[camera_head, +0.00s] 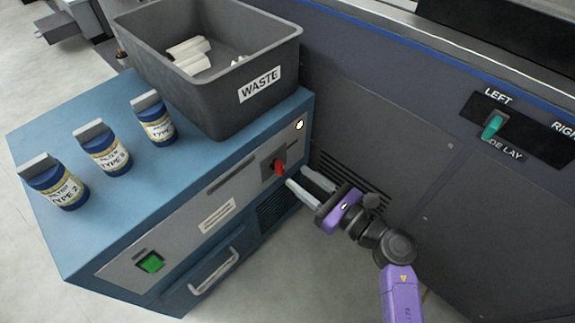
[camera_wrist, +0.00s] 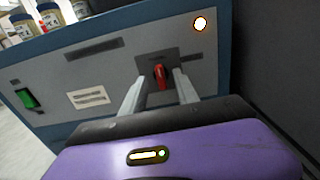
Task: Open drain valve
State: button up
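A red valve handle (camera_head: 279,168) sits on a dark plate on the grey front panel of the blue cabinet (camera_head: 85,250). My gripper (camera_head: 297,178) is at the right end of that panel, its fingers pointing at the handle. In the wrist view the red handle (camera_wrist: 160,76) stands upright between the two grey fingertips of my gripper (camera_wrist: 160,82). The fingers are apart, with a visible gap on both sides of the handle. Whether the tips reach past the handle is hard to tell.
A grey WASTE bin (camera_head: 210,85) holding white pieces stands on the cabinet. Several blue TYPE bottles (camera_head: 105,153) stand left of it. A green switch (camera_head: 150,262), a lit lamp (camera_head: 299,125) and a drawer handle (camera_head: 213,270) are on the front. A dark machine wall (camera_head: 400,150) borders my arm on the right.

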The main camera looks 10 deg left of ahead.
aim_at(283, 167)
jog(key=b+x, duration=0.1)
jog(key=x, duration=0.5)
jog(key=shift+a+b, duration=0.1)
jog(key=shift+b, duration=0.2)
jog(key=shift+s, duration=0.1)
grip_shut()
